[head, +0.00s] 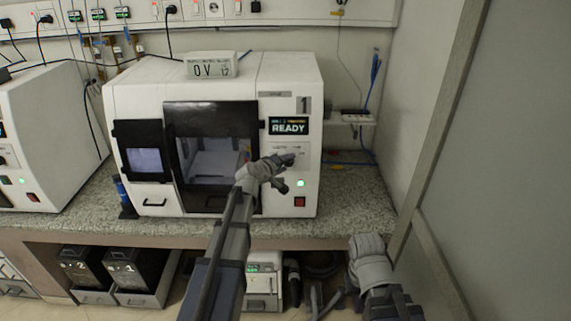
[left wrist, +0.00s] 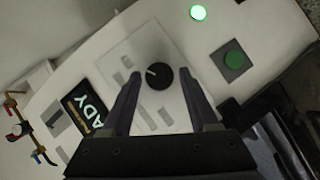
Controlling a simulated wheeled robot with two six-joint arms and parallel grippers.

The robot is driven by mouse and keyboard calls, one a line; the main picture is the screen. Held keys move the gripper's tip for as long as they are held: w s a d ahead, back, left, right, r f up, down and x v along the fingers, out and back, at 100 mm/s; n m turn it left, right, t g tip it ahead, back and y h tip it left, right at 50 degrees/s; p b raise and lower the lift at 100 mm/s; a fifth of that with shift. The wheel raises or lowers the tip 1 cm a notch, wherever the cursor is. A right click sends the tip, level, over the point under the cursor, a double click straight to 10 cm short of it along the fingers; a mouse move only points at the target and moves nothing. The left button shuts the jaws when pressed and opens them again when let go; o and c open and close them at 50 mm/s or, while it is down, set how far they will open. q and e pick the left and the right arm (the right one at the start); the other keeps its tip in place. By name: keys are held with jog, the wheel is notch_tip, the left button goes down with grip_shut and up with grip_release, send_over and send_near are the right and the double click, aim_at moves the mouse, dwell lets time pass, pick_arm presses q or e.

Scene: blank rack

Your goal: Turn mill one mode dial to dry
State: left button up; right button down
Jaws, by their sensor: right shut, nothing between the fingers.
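Mill one (head: 130,98) is the white machine marked "1" on the counter. Its display (head: 288,126) reads READY. Its mode dial (left wrist: 159,76) is a round black knob with a white pointer line, on a pale panel in the left wrist view. The pointer is toward the left of the knob there; the lettering around it is too small to read. My left gripper (head: 289,172) is open at mill one's front panel, its fingers on either side of the dial, contact unclear. In the head view it hides the dial. My right gripper (head: 367,242) is shut and empty, low at the right.
A green button (left wrist: 234,60) and a lit green lamp (left wrist: 198,12) sit near the dial. A red switch (head: 300,202) is lower on the panel. A small meter (head: 210,66) stands on mill one. Another white machine (head: 45,130) is at left. A wall (head: 500,150) bounds the right.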

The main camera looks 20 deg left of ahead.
pick_arm(q)
jog(key=shift+o, duration=0.9)
jog(key=p+v, duration=0.3)
jog(key=v, duration=0.4)
jog(key=shift+s+r, duration=0.15)
jog(key=shift+s, duration=0.2)
jog(key=shift+a, duration=0.1)
